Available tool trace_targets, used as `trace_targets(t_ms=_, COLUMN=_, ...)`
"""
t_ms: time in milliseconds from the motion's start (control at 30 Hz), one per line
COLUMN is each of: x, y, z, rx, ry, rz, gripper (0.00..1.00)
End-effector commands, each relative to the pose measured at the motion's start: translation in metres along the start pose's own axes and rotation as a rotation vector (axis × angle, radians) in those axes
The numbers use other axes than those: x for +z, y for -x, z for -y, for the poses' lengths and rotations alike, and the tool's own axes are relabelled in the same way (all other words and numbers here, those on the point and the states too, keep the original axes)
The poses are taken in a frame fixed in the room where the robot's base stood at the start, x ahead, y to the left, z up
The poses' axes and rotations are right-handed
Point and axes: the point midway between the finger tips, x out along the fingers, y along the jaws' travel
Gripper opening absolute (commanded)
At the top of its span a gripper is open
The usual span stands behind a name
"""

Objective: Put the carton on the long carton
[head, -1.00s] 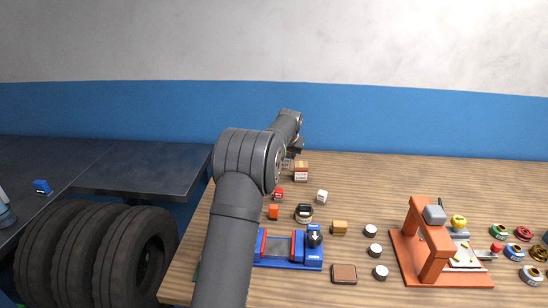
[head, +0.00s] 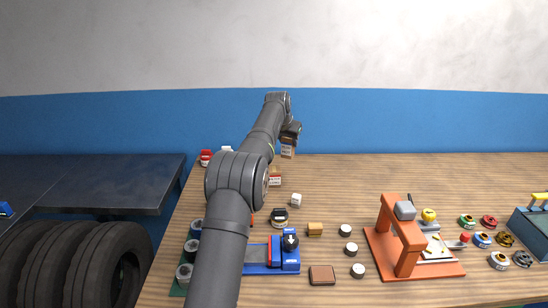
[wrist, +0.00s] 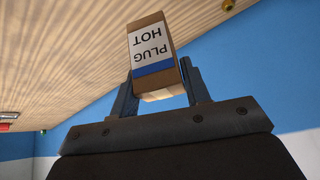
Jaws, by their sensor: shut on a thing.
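My gripper (head: 290,140) is raised over the back of the wooden bench. In the wrist view its two fingers (wrist: 165,98) are shut on a small brown carton (wrist: 152,45) with a white label reading "HOT PLUG" and a blue band. The held carton also shows in the head view (head: 287,152), just under the gripper. Another carton (head: 275,181), with a red and white label, stands on the bench in front of and below the held one, partly behind my arm. I cannot tell for sure whether it is the long carton.
A white cube (head: 297,200), a black-topped round item (head: 280,216) and a tan block (head: 315,229) stand nearer. A blue vise (head: 272,258) and an orange press (head: 397,240) stand in front. The back right of the bench (head: 420,170) is clear.

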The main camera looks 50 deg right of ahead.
Motion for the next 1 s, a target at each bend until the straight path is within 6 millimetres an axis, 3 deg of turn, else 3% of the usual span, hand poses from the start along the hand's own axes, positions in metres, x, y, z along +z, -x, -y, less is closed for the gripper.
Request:
trace_targets(t_ms=100, x=0.005, y=-0.02, z=0.028, rx=-0.001, ry=0.004, rz=0.0, gripper=0.19)
trace_targets(t_ms=333, x=0.009, y=-0.04, z=0.056, rx=-0.001, ry=0.001, rz=-0.002, gripper=0.19)
trace_targets(t_ms=533, x=0.013, y=-0.048, z=0.061, rx=0.0, ry=0.0, rz=0.0, gripper=0.19)
trace_targets(t_ms=767, x=0.03, y=-0.074, z=0.059, rx=0.0, ry=0.001, rz=0.0, gripper=0.19)
trace_targets(t_ms=1000, x=0.031, y=-0.077, z=0.059, rx=-0.001, ry=0.0, rz=-0.002, gripper=0.19)
